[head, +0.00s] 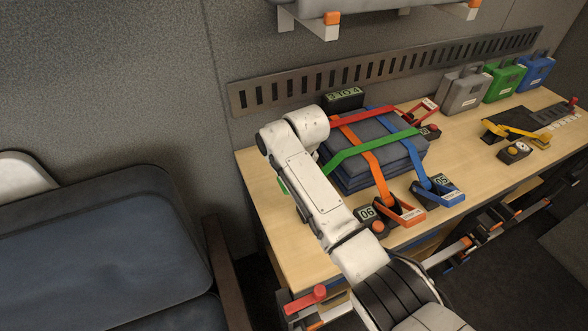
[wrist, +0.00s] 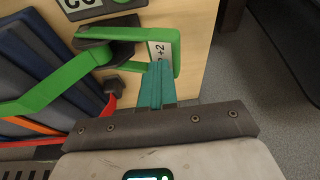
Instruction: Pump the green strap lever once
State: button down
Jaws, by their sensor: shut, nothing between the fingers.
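The green strap (head: 345,156) runs across a stack of dark blue pads (head: 372,170) on the bench in the head view. Its green lever (wrist: 176,50) is a looped handle on a dark ratchet base (wrist: 110,36) in the wrist view, with a "+2" label inside the loop. In the head view my arm hides most of the lever; only a bit of green shows (head: 282,186). My gripper (wrist: 158,72) is shut and empty, its teal fingertips overlapping the loop's near bar. I cannot tell whether they touch it.
An orange lever (head: 400,212), a blue lever (head: 440,193) and a red lever (head: 424,112) surround the stack. A yellow-strapped device (head: 510,132) and several coloured cases (head: 504,80) stand to the right. A slotted rail (head: 390,72) runs behind.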

aim_at(282, 186)
jog(key=a+f+h, duration=0.1)
jog(key=f+h+b, duration=0.1)
jog(key=shift+s+a+f+t, duration=0.35)
jog(key=shift+f+t, duration=0.05)
jog(key=shift+s+a+f+b, duration=0.15)
jog(key=shift+a+f+b, duration=0.05)
jog(key=shift+f+b, duration=0.15)
jog(key=shift+f, duration=0.1)
jog(key=shift+r+p, duration=0.45)
notch_tip(282, 186, up, 4)
jog(key=p, duration=0.3)
jog(key=b+v, duration=0.1)
jog(key=v, duration=0.8)
jog(key=shift+a+r, duration=0.2)
jog(key=shift+a, duration=0.15)
jog(key=shift+s, duration=0.15)
